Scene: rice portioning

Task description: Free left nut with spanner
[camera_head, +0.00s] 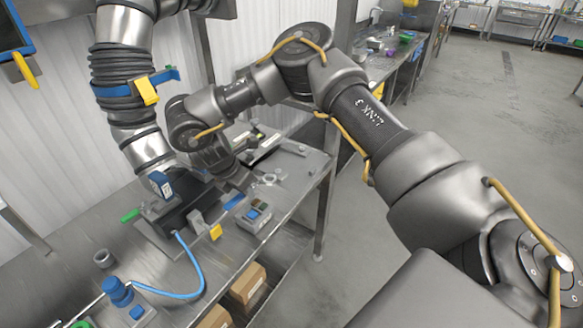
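I cannot make out a nut or a spanner for certain in the head view. My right arm reaches in from the lower right, across the middle, and bends down over the metal workbench (300,172). Its dark wrist end is low over a dark machine block (188,209) on the bench. My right gripper (218,163) is small and dark there, its fingers are not clear, and I cannot tell whether it holds anything. My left gripper is not in view.
A ribbed hose (125,75) with metal sections comes down at the left. A grey control box (253,214) and a blue hose (184,294) are on the bench. Cardboard boxes (248,283) are on the lower shelf. The floor (480,120) at right is open.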

